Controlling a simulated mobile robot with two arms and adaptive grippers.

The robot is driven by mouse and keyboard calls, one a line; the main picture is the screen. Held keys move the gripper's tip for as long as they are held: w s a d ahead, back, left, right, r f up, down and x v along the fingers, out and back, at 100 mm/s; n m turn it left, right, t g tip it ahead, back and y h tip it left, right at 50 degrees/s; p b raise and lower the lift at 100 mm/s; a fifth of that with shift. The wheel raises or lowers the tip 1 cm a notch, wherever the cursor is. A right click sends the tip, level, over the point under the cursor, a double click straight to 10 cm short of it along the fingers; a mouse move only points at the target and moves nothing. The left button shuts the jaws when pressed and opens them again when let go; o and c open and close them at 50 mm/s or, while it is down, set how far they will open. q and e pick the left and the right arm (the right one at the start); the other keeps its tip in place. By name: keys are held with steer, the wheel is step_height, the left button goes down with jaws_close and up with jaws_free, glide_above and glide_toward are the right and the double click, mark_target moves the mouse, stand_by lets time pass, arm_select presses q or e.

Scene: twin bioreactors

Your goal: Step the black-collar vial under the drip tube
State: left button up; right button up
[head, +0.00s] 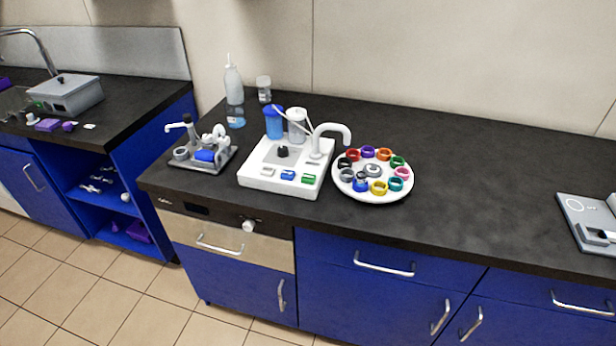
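A round white carousel (398,194) on the dark counter carries a ring of vials with coloured collars. The black-collar vial (344,163) sits at its left edge, between the red-collar vial (352,155) and a grey-collar vial (347,175). The white drip tube (333,128) arches from the white bioreactor base (262,172) toward the carousel. Its outlet ends above the carousel's back left, nearest the red collar in the picture. Which vial is exactly below the outlet cannot be told. Neither of my grippers is in view.
The white base has blue and green buttons (288,174) in front and a blue vessel (273,123) behind. A small pump device (203,152) stands to the left. A squeeze bottle (233,84) and a jar (264,89) stand behind. The counter right of the carousel is clear up to a grey device (590,222).

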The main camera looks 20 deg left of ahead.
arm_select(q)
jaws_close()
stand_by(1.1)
